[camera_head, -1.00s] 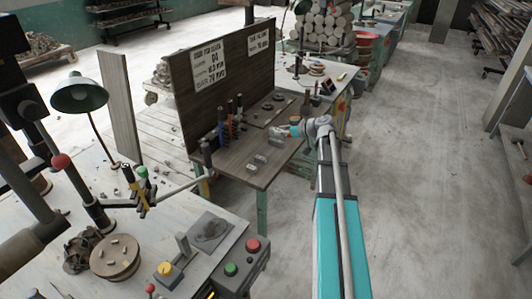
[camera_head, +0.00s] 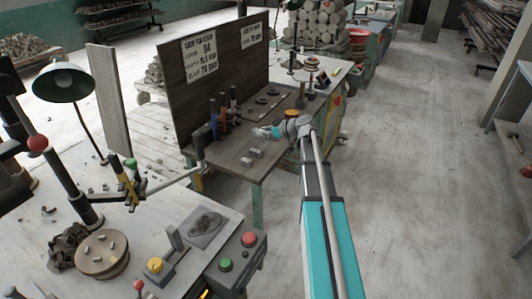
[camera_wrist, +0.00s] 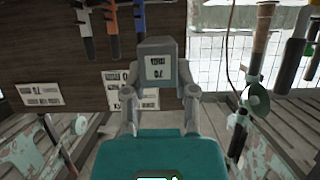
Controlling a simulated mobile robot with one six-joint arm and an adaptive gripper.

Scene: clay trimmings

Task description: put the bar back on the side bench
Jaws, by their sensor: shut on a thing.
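The bar (camera_wrist: 158,64) is a grey block with a small white printed label. It sits between the two fingers of my gripper (camera_wrist: 160,92) in the wrist view, and the fingers are shut on it. In the head view my gripper (camera_head: 264,132) is over the right part of the side bench (camera_head: 226,158), a dark wooden bench with an upright backboard. The bar is too small to make out clearly there. I cannot tell whether it touches the bench top. Two small grey blocks (camera_head: 251,157) lie on the bench near its front edge.
A rack of upright tools (camera_head: 222,115) stands against the backboard (camera_head: 215,75). Dark round pieces (camera_head: 268,95) lie toward the bench's far end. A work table with a control box (camera_head: 238,258) is in front at left.

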